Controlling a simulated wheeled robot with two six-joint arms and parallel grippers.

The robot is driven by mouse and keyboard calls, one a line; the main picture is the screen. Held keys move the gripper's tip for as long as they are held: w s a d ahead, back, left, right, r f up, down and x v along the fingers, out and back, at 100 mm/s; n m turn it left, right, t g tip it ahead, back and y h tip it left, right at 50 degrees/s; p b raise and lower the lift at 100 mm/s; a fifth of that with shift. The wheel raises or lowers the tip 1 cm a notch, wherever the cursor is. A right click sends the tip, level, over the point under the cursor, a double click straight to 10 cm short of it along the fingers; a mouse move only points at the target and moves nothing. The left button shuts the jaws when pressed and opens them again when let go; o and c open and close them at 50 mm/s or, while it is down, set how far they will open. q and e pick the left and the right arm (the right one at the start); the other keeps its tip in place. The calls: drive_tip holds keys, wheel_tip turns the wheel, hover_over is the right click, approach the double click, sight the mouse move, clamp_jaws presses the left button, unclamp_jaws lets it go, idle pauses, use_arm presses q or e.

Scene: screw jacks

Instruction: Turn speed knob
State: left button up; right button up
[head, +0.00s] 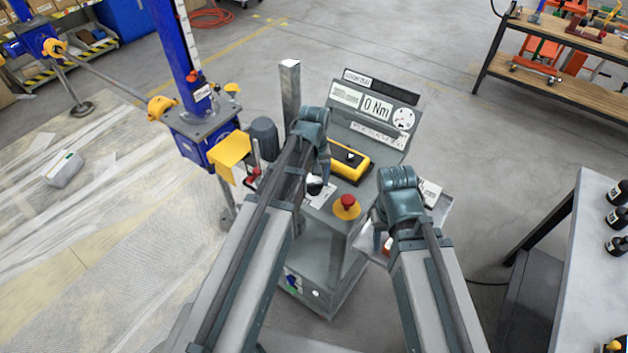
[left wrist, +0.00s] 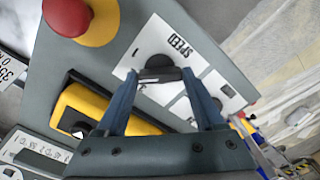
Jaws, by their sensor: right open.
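The control console (head: 341,225) stands upright at the centre of the head view. Its black speed knob (left wrist: 158,64) sits on a white label reading SPEED in the left wrist view; it is partly visible in the head view (head: 315,182). My left gripper (left wrist: 160,74) reaches down over the panel, with one finger on each side of the knob and the tips against it. My left gripper (head: 319,172) is largely hidden by its own wrist in the head view. My right gripper (head: 382,238) points down at the console's right side, open, mostly hidden by its wrist.
A red emergency button (head: 346,203) on a yellow base and a yellow-black device (head: 349,162) sit close to the knob. A display (head: 376,107) reads 0 Nm. A blue screw jack (head: 200,135) stands left. A grey table (head: 590,260) is at right.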

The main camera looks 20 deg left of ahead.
use_arm(q)
drive_tip(key=c, duration=0.6)
drive_tip(key=m, duration=0.4)
drive_tip(key=shift+m, duration=2.5)
drive_tip(key=o, duration=1.4)
drive_tip(key=shift+c, duration=0.2)
